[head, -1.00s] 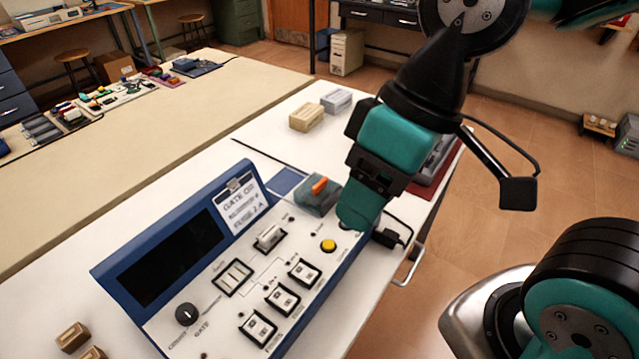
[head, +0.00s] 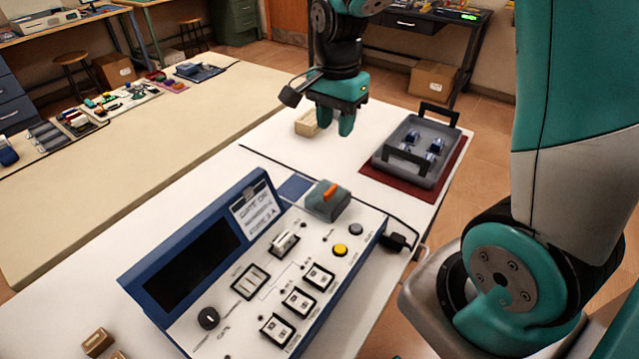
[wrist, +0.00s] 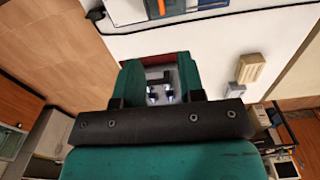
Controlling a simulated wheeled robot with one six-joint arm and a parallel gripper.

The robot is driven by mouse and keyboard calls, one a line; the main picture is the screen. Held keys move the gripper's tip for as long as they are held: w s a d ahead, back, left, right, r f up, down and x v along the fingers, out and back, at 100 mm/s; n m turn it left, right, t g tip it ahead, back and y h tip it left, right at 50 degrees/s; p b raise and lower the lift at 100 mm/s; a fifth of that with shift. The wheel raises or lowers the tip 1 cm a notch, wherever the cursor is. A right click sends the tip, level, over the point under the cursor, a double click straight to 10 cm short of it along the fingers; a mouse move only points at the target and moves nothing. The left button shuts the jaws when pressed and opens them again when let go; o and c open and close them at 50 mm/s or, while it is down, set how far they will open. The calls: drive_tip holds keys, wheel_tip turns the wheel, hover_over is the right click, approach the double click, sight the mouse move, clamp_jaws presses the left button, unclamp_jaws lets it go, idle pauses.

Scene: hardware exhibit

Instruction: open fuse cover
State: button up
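The fuse cover appears to be the grey-teal block with an orange handle (head: 325,201) at the back right corner of the blue-edged control panel (head: 340,268). It looks closed. My gripper (head: 335,124) hangs beyond the panel, above the white table and clear of the block. Its two teal fingers are apart and empty. In the wrist view my gripper (wrist: 161,80) shows the same gap, with the grey tray seen between the fingers. The orange handle (wrist: 155,8) is cut off at the top of the wrist view.
A grey tray (head: 447,160) with black handles and blue-topped parts stands on a red mat (head: 392,181) at right. A beige block (head: 306,124) lies behind my gripper. A black plug and cable (head: 395,242) are at the panel's right. The table between block and tray is clear.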

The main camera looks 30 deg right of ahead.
sight(331, 189)
drive_tip(key=f, duration=1.6)
drive_tip(key=shift+a+f+p, duration=0.25)
drive_tip(key=shift+a+p, duration=0.05)
drive_tip(key=shift+p, duration=0.05)
clamp_jaws()
